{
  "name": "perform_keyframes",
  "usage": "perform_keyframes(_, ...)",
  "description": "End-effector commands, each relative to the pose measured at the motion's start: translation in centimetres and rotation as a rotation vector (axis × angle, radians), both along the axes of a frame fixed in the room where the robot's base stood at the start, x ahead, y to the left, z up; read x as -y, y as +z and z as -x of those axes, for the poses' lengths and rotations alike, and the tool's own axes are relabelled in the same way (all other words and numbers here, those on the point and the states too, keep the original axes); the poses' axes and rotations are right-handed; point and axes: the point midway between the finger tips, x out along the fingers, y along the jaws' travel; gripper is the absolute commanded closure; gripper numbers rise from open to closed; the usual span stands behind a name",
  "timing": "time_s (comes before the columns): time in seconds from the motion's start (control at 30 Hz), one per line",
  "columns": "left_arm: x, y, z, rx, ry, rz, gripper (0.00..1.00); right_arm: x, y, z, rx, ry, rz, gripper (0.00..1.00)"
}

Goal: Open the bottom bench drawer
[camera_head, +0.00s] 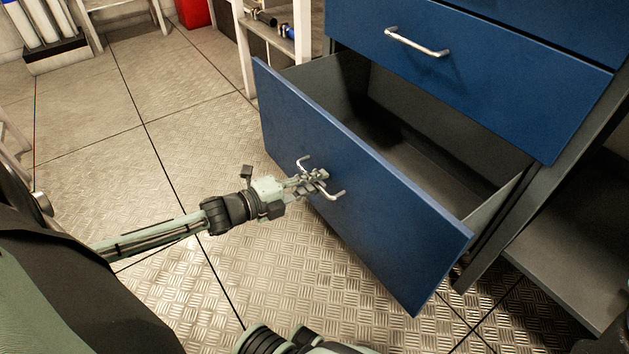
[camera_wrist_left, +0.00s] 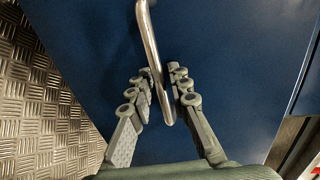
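The bottom bench drawer (camera_head: 345,175) has a blue front and is pulled far out, so its grey, empty-looking inside shows. Its silver bar handle (camera_head: 337,194) also shows in the left wrist view (camera_wrist_left: 152,45), running between my fingers. My left gripper (camera_head: 318,180) is at this handle, with one finger on each side of the bar. In the left wrist view the fingers (camera_wrist_left: 160,85) are drawn in close around the bar and look closed on it. My right gripper is not seen.
A closed blue drawer (camera_head: 480,65) with a silver handle (camera_head: 416,42) is above. An open grey shelf (camera_head: 570,260) is at the right. A white rack (camera_head: 275,40) stands behind the drawer. The metal floor (camera_head: 190,130) left of the drawer is clear.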

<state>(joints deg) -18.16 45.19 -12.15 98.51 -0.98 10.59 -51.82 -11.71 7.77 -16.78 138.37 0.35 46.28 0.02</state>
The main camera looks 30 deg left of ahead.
Motion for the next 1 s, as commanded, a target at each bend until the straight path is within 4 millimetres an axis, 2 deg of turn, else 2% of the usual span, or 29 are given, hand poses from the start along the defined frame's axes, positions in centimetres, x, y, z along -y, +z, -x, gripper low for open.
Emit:
perform_keyframes(0.27, -0.3, 0.1, 0.7, -0.001, 0.000, 0.000, 0.82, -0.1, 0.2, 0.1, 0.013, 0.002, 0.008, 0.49)
perform_keyframes(0.73, -3.4, 1.7, 8.5, -0.005, 0.000, 0.000, 0.82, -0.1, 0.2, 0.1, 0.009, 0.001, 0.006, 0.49)
perform_keyframes(1.0, -4.4, 2.4, 10.7, 0.000, 0.000, 0.000, 0.82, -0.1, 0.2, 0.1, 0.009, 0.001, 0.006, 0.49)
